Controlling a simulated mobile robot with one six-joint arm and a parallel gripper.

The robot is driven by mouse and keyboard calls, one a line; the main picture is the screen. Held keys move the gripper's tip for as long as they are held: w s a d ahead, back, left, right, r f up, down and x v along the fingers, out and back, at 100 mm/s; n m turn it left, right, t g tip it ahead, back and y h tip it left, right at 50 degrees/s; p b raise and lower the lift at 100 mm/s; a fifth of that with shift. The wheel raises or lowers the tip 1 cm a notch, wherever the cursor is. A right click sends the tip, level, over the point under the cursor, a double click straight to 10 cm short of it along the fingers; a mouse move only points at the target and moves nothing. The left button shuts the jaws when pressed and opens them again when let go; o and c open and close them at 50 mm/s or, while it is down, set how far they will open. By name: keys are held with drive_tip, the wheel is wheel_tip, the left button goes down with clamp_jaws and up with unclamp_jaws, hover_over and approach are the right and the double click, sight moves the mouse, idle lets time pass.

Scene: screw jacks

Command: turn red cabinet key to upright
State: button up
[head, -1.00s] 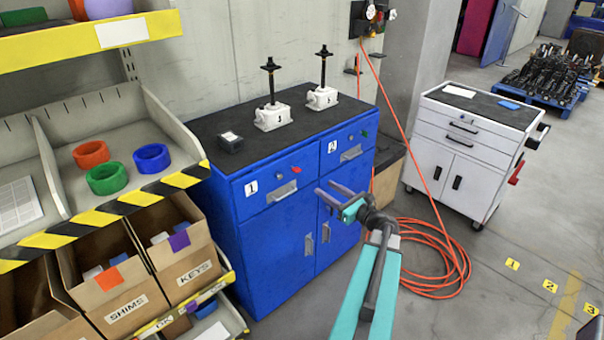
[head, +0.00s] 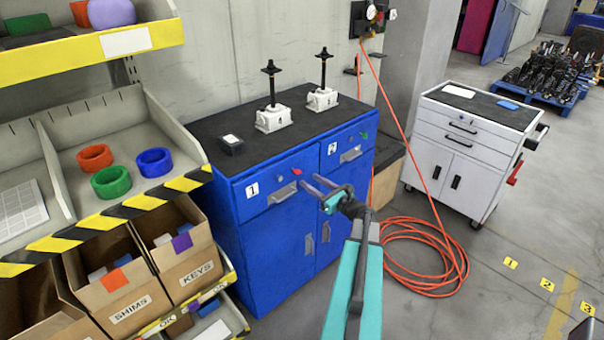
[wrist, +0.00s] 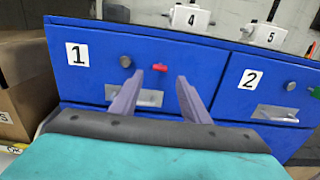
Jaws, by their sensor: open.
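The red key (head: 297,171) is on the front of the blue cabinet (head: 270,250), on drawer 1, just right of a round grey knob (head: 279,176). In the wrist view the red key (wrist: 159,67) lies sideways, its long side level. My gripper (head: 314,184) is open and empty, in front of drawer 1, close to the key. In the wrist view its two purple fingers (wrist: 155,90) stand apart, with the key between and just beyond their tips. I cannot see any contact with the key. A green key (head: 364,134) is on drawer 2.
Drawer 1's handle (head: 283,193) sits just below the key. Two white screw jacks (head: 273,118) stand on the cabinet top. A shelf with bins (head: 190,250) is at left, an orange hose (head: 425,260) at right.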

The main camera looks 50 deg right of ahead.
sight(300, 173)
drive_tip(key=shift+w+d+p, duration=0.2)
drive_tip(key=shift+w+p, duration=0.9)
drive_tip(key=shift+w, duration=2)
drive_tip(key=c, duration=1.1)
drive_tip(key=shift+o, duration=0.2)
